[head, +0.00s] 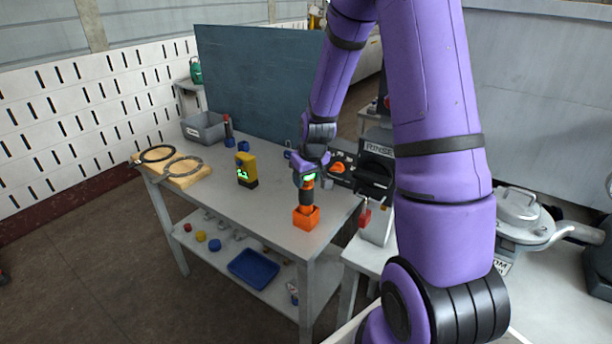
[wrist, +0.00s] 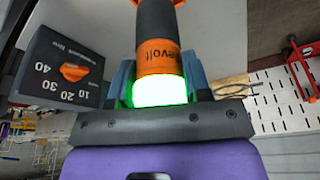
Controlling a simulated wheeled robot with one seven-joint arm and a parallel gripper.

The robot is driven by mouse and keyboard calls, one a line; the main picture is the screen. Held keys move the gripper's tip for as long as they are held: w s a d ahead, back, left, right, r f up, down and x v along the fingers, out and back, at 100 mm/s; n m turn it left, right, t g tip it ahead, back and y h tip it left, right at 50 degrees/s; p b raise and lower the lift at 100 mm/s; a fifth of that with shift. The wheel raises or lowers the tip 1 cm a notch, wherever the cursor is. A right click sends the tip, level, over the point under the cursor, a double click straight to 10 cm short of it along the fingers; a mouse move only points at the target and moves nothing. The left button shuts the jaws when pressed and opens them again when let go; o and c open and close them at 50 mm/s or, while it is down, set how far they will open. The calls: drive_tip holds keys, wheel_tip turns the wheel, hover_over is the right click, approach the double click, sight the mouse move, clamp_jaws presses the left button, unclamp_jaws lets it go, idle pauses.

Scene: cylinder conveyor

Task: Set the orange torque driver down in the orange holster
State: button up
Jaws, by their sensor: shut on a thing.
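The orange torque driver (head: 307,196) stands about upright in the head view, with a dark lower part and a green lit ring at its top. My gripper (head: 307,178) is shut on its upper end. In the wrist view the driver (wrist: 159,55) runs up between my fingers, its green ring (wrist: 160,93) close to the palm. The orange holster (head: 306,218) is a small block at the table's front right edge. The driver's lower end meets the holster's top in the head view; how deep it sits is hidden. The holster does not show clearly in the wrist view.
A yellow device (head: 246,170) stands left of the holster on the grey table (head: 215,178). A grey bin (head: 204,127) and rings on a wooden board (head: 187,180) lie farther left. A dark dial box (wrist: 62,70) is close beside my gripper. The table's front middle is clear.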

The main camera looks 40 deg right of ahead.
drive_tip(key=o, duration=1.2)
drive_tip(key=shift+r, duration=0.1)
